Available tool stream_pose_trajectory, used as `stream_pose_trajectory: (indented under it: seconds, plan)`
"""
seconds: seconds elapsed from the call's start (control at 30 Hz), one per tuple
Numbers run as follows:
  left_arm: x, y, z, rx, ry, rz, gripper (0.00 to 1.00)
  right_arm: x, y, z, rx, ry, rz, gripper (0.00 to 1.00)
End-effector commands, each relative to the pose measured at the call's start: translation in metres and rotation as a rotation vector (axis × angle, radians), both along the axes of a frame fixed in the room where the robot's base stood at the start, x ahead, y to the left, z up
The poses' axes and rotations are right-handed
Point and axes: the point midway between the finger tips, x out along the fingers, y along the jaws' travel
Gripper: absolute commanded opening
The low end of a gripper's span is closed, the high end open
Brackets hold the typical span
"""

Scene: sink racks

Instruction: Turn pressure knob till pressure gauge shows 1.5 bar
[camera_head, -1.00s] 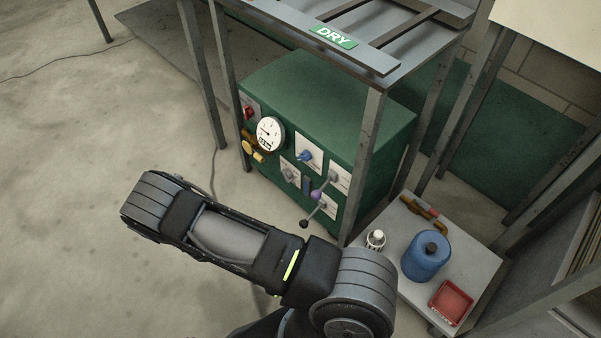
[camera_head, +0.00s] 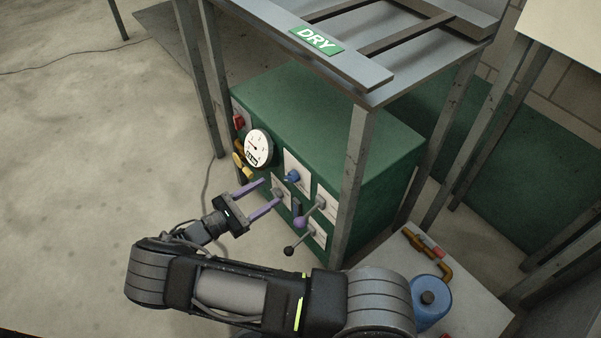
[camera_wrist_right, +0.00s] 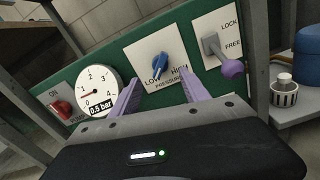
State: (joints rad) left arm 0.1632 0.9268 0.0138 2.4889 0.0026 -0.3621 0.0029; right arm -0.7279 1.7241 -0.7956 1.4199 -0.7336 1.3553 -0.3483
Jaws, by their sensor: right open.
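The blue pressure knob (camera_head: 292,176) sits on a white plate on the front of the green cabinet (camera_head: 330,125). In the right wrist view the knob (camera_wrist_right: 159,64) stands between the words LOW and HIGH. The round white pressure gauge (camera_head: 257,147) is left of it; in the right wrist view the gauge (camera_wrist_right: 97,88) reads 0.5 bar. My right gripper (camera_head: 271,194) is open and empty, its purple fingers pointing at the cabinet front, below and left of the knob. In the right wrist view its fingers (camera_wrist_right: 157,92) lie either side of the knob, apart from it. My left gripper is out of view.
A purple-knobbed LOCK/FREE lever (camera_wrist_right: 232,69) is right of the pressure plate. A red switch (camera_head: 238,122) and yellow valve handle (camera_head: 243,167) are left. A metal rack leg (camera_head: 354,175) stands at the cabinet's right corner. A blue container (camera_head: 428,305) stands on a side table.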

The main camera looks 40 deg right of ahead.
Motion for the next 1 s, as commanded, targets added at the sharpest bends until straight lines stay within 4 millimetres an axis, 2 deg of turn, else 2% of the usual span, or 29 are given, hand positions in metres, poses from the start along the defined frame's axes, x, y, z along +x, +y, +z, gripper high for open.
stream_pose_trajectory:
  seconds: [0.33, 0.47, 0.9, 1.0]
  plan:
    - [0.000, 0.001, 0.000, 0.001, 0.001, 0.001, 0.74, 0.000, 0.000, 0.000, 0.002, 0.000, -0.001, 0.54]
    - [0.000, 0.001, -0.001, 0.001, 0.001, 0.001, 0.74, -0.001, -0.006, -0.001, 0.001, 0.000, -0.002, 0.54]
    - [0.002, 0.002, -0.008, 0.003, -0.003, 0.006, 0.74, -0.002, -0.067, -0.001, 0.001, 0.000, -0.002, 0.54]
    - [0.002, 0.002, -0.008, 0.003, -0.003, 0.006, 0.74, -0.002, -0.075, -0.001, 0.001, 0.000, -0.001, 0.54]
